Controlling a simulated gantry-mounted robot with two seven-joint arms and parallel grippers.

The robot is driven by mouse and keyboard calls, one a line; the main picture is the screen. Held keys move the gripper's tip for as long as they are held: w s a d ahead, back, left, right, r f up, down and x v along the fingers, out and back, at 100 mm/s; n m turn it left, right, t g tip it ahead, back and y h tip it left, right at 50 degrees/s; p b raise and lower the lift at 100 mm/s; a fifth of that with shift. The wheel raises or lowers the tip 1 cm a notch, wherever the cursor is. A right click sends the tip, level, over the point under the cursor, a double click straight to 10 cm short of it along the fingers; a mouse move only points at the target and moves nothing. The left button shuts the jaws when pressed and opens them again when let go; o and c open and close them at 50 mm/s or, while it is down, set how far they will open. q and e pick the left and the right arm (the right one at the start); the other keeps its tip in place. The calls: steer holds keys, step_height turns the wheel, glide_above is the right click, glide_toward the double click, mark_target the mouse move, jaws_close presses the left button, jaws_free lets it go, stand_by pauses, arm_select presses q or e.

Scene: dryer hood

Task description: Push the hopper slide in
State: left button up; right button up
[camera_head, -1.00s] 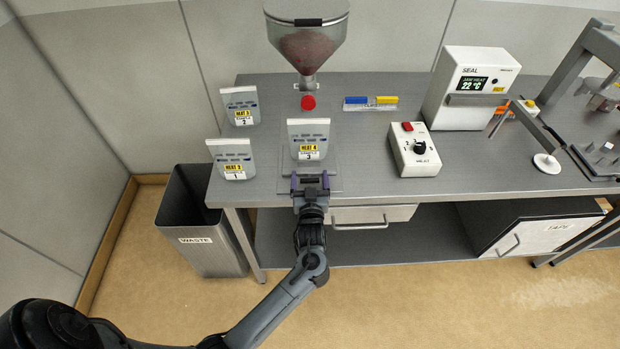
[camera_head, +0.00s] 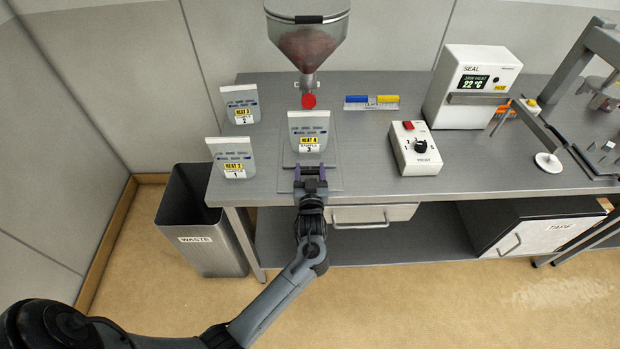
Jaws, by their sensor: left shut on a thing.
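The hopper (camera_head: 310,48), a clear funnel of reddish material, hangs over the back of the bench. A round red knob (camera_head: 308,101) shows below its outlet. A grey pouch labelled 3 (camera_head: 309,128) stands upright in front of the knob, on a flat grey plate (camera_head: 334,178). My left gripper (camera_head: 311,173), with purple-tipped fingers, is at the front of that plate, just in front of the pouch. It is shut on a small dark part in front of pouch 3; the exact grip is hard to see. My right gripper is out of view.
Pouches labelled 2 (camera_head: 240,103) and 1 (camera_head: 233,157) stand at left on the bench (camera_head: 375,155). A heat control box (camera_head: 416,149), a seal unit (camera_head: 473,87) and a blue-yellow item (camera_head: 371,102) are at right. A waste bin (camera_head: 200,215) stands below left.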

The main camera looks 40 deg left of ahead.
arm_select(q)
steer(key=shift+x, duration=0.9)
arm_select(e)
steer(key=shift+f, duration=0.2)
arm_select(q)
steer(key=o, duration=1.4)
steer(key=shift+o, duration=0.2)
steer(key=shift+s+d, duration=0.1)
steer(key=shift+d, duration=0.05)
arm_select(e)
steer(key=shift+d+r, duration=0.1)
